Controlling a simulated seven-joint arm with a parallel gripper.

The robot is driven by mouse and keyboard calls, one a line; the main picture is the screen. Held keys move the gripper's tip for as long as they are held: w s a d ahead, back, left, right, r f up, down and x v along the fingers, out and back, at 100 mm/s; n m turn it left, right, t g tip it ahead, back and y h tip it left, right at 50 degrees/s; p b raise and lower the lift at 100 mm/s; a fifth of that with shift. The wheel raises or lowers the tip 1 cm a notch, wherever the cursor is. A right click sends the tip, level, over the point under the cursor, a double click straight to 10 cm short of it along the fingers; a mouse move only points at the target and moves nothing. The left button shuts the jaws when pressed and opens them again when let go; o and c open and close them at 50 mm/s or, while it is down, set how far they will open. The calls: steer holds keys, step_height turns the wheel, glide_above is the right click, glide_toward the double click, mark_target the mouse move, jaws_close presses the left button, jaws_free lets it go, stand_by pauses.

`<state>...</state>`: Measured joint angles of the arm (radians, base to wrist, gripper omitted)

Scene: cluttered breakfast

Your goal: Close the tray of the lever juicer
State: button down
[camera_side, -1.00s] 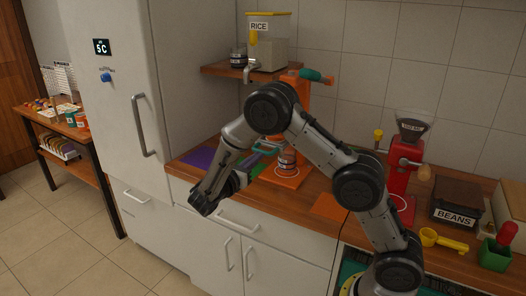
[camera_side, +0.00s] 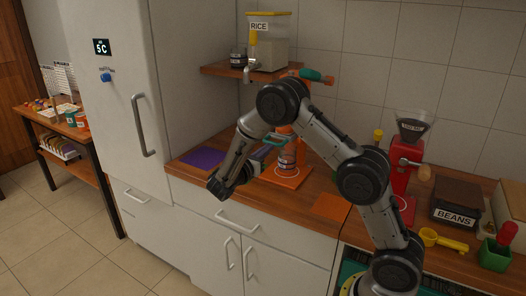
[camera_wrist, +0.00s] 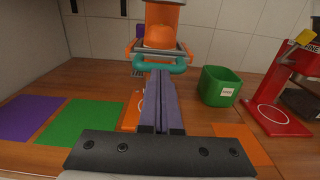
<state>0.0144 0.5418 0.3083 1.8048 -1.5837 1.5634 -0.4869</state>
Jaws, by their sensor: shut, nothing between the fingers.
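The orange lever juicer (camera_side: 300,120) stands on an orange base at the back of the counter, with a teal grip on its lever. Its tray has a teal handle (camera_side: 275,140) at the front, seen in the wrist view as a teal bar (camera_wrist: 160,66) below the orange body (camera_wrist: 162,36). The tray stands out from the body. My gripper (camera_wrist: 158,76) is shut and empty, its fingers together and pointing at the bar's middle. The tips are at or just short of the bar; I cannot tell if they touch. My arm hides part of the juicer in the side view.
A purple mat (camera_wrist: 30,117), green mat (camera_wrist: 80,122) and orange mat (camera_wrist: 240,143) lie on the counter. A green container (camera_wrist: 220,86) appears right of the juicer in the wrist view. A red grinder (camera_side: 402,175) stands right. A shelf (camera_side: 222,70) holds a rice dispenser.

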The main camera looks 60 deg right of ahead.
steer(key=shift+d, duration=1.55)
steer(key=a, duration=0.9)
steer(key=shift+r, duration=0.1)
